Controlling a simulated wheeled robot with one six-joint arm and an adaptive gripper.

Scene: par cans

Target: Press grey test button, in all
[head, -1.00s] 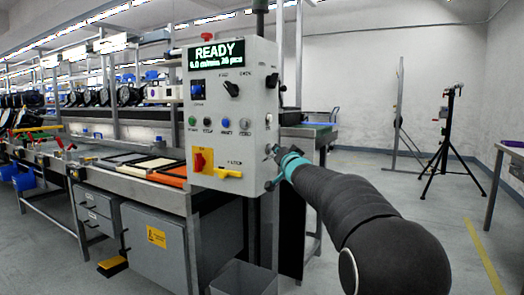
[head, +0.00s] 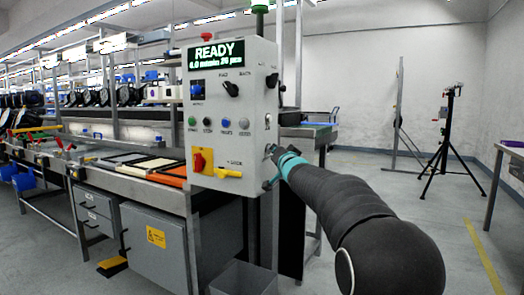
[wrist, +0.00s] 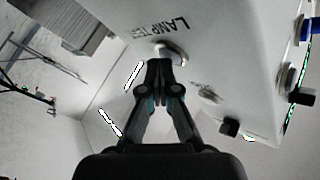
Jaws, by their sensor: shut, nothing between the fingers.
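The grey control box (head: 232,100) stands at the centre of the head view, with a lit READY display (head: 216,55). In the wrist view a pale grey, metal-rimmed button (wrist: 176,51) sits beside a partly hidden label starting LAMP TE, upside down. My gripper (wrist: 160,63) is shut and empty, its fingertips overlapping the button's lower left edge in the picture. I cannot tell whether they touch it. In the head view my gripper (head: 271,152) is at the box's right side face, low down, and the button there is hidden.
In the wrist view a black knob (wrist: 229,127) is right of my fingers. A tripod (head: 443,140) stands on open floor at right.

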